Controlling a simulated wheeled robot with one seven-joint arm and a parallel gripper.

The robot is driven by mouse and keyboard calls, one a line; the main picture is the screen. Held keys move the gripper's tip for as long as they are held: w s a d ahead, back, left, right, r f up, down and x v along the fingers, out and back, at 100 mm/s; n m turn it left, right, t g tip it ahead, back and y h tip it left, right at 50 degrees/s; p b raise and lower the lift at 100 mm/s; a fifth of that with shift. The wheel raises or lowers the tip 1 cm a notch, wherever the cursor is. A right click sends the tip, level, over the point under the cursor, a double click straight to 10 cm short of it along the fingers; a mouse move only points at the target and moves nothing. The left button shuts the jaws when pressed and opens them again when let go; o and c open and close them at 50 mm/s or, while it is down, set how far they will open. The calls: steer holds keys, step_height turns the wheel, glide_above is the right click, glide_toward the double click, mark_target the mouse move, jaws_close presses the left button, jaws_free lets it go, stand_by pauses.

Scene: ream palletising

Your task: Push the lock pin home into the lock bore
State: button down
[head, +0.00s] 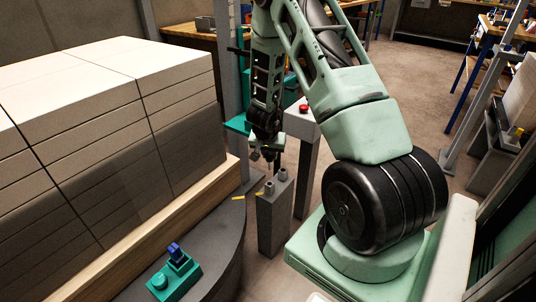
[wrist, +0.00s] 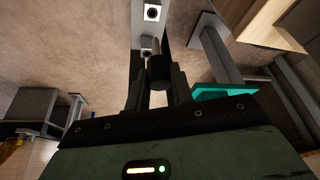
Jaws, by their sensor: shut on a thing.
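My gripper (head: 264,154) hangs just above a narrow grey post (head: 274,218) in the head view. In the wrist view my gripper (wrist: 158,84) is shut on a dark cylindrical piece, seemingly the lock pin (wrist: 157,66). Two pale sockets with dark round holes top the post: one socket (wrist: 152,12) shows clear, the other (wrist: 146,43) is partly behind the pin. A teal block (head: 181,268) with a blue upright part (head: 176,252) and a round boss sits on the dark round base at lower left. I cannot tell which hole is the lock bore.
A large stack of pale reams (head: 110,100) on a wooden pallet (head: 180,228) fills the left. A grey pedestal with a red button (head: 303,107) stands behind the post. A teal-topped stand is close behind my gripper. Open floor (head: 425,75) lies at upper right.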

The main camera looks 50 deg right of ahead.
mark_target(269, 162)
steer(key=shift+f+b, duration=2.35)
steer(key=shift+f, duration=0.55)
steer(key=shift+f+b, duration=1.8)
steer(key=shift+f, duration=1)
steer(key=c, duration=1.1)
jaws_free()
steer(key=shift+c, duration=0.2)
steer(key=shift+r, duration=0.1)
steer(key=p+v, duration=0.7)
steer(key=v, duration=1)
steer(key=shift+s+r, duration=0.1)
